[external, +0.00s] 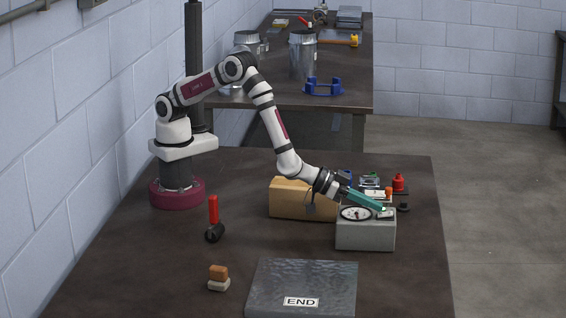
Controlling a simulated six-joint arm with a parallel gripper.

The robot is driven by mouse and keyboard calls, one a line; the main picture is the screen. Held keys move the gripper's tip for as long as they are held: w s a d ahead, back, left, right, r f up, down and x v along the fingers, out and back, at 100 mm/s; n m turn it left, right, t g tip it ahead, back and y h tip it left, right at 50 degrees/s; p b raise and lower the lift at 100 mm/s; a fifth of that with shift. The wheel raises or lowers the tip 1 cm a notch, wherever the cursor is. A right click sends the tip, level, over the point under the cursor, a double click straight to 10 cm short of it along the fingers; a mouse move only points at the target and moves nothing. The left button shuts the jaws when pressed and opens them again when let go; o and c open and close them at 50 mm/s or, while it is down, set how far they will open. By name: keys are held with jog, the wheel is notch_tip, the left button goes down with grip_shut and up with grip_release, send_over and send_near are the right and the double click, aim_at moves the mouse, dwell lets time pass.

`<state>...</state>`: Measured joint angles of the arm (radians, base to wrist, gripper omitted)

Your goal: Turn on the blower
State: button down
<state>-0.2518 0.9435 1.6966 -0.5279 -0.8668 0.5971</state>
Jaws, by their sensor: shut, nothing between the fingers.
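A grey box (366,236) with a round white dial (355,213) on its top stands near the right edge of the front table. A small light-coloured part (386,213) sits on the box's top right of the dial; it may be a switch. No label names the blower, so I cannot tell if this box belongs to it. My gripper (381,208) is shut and empty, with its teal fingers slanting down over the box top. The tips are close to the small part; I cannot tell if they touch it. The fingers partly hide the area behind the dial.
A tan block (300,198) stands left of the box, and a red item (398,183) with small parts is behind it. A red-handled tool (213,212), small blocks (218,277) and a metal sheet marked END (320,280) lie on the table. The table centre is clear.

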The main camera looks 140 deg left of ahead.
jog(key=shift+r, duration=0.4)
jog(key=shift+r, duration=0.25)
jog(key=r, duration=0.3)
jog(key=shift+s+d, duration=0.15)
jog(key=shift+d, duration=0.05)
jog(key=s+d+r, duration=0.1)
jog(key=s+d, duration=0.6)
jog(key=shift+s, duration=0.15)
